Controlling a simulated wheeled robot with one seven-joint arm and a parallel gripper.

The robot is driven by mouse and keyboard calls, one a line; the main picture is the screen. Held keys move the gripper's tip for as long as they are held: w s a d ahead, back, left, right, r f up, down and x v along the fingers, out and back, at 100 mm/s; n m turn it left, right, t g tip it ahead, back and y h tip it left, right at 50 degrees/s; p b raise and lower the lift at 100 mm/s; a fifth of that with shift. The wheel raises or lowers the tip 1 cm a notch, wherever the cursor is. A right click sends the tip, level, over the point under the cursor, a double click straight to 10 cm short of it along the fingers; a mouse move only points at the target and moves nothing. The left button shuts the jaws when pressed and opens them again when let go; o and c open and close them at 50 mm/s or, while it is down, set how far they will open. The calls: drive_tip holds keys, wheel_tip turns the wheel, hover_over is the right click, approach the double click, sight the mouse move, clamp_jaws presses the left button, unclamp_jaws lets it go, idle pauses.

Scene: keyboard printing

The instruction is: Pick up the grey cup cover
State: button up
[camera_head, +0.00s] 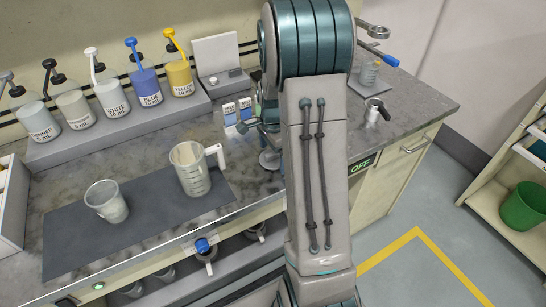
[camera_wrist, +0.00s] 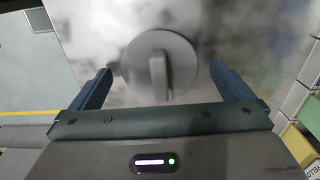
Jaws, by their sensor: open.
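The grey cup cover (camera_wrist: 181,64) shows in the wrist view as a round disc with a raised bar handle across its middle. It lies on the marbled worktop (camera_wrist: 225,20). My gripper (camera_wrist: 159,70) is open, with one blue-grey finger to each side of the cover in the picture. The handle is between the fingers, and I see no finger touching it. The height gap is hard to tell.
A clear cup (camera_head: 107,201) and a measuring jug (camera_head: 193,168) stand on a dark mat (camera_head: 70,245). Several pump bottles, including a blue one (camera_head: 146,87), line a raised shelf.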

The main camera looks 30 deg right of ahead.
drive_tip(key=shift+f, duration=0.1)
drive_tip(key=c, duration=1)
